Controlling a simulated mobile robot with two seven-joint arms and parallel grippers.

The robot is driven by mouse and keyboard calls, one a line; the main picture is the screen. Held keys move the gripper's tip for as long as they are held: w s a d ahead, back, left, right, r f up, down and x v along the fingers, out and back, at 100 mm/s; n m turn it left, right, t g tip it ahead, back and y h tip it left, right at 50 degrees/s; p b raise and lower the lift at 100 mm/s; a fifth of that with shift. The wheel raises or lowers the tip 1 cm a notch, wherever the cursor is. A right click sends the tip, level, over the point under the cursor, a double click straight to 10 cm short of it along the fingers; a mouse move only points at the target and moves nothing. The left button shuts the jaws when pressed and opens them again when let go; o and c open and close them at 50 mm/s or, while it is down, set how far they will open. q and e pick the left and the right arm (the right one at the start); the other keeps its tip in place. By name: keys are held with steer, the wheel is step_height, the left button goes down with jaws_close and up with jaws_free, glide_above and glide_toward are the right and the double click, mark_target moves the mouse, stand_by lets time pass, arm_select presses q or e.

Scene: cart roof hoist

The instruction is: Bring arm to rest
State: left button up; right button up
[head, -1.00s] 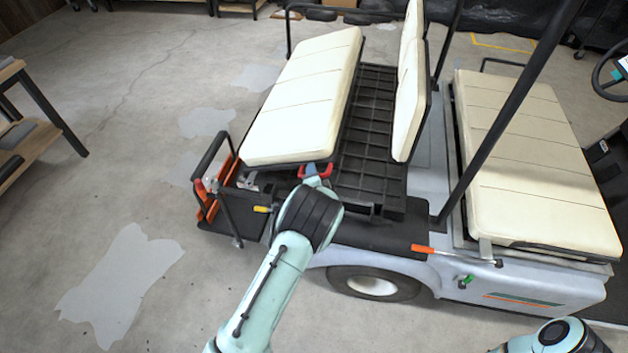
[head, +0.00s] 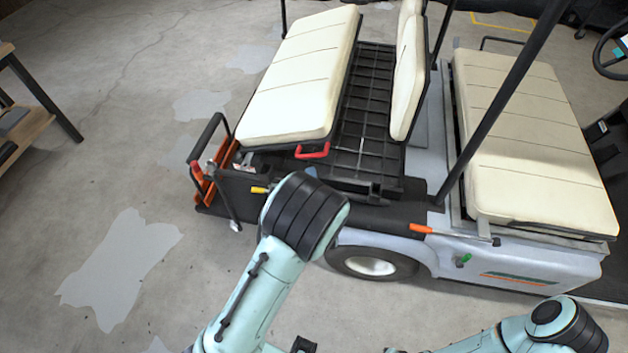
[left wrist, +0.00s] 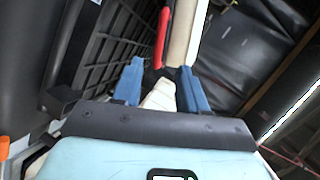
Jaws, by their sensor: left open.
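My left arm (head: 250,290) reaches up from the lower left in the head view, and its dark wrist hides most of the gripper. In the left wrist view the two blue fingers of my left gripper (left wrist: 160,86) stand apart with nothing gripped. The red handle (head: 313,152) is on the near edge of the tilted cream seat (head: 300,90); it also shows beyond the fingers in the wrist view (left wrist: 162,38). The gripper is clear of the handle. My right arm (head: 555,325) shows at the lower right; its gripper is not visible.
The cart has a black grid deck (head: 365,110), a second cream bench (head: 525,140) and dark roof posts (head: 505,95). An orange-gripped lever (head: 422,229) is on its near side. A wooden table (head: 25,120) stands far left. Floor left of the cart is open.

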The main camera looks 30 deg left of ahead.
stand_by(0.3)
arm_select(q)
steer(key=s+d+f+n+g+h, duration=0.1)
steer(key=s+f+n+g+h, duration=0.15)
steer(key=s+f, duration=0.6)
steer(key=s+f+n+g+h, duration=0.2)
steer(key=s+f+g, duration=0.25)
steer(key=f, duration=0.65)
steer(key=s+d+f+n+g+h, duration=0.3)
steer(key=s+d+f+n, duration=0.1)
steer(key=s, duration=0.6)
steer(key=shift+s+d+f, duration=0.2)
steer(key=shift+f, duration=0.65)
steer(key=s+d+n+g+h, duration=0.1)
steer(key=s+d, duration=0.1)
steer(key=s, duration=0.1)
steer(key=s+d+n+g+h, duration=0.1)
steer(key=s+d, duration=0.1)
steer(key=s+d+n+g+h, duration=0.1)
steer(key=s+d+n, duration=0.1)
steer(key=s, duration=0.1)
steer(key=shift+s+f+h, duration=0.2)
steer(key=shift+s+h, duration=0.05)
steer(key=shift+s, duration=0.1)
steer(key=shift+c, duration=0.2)
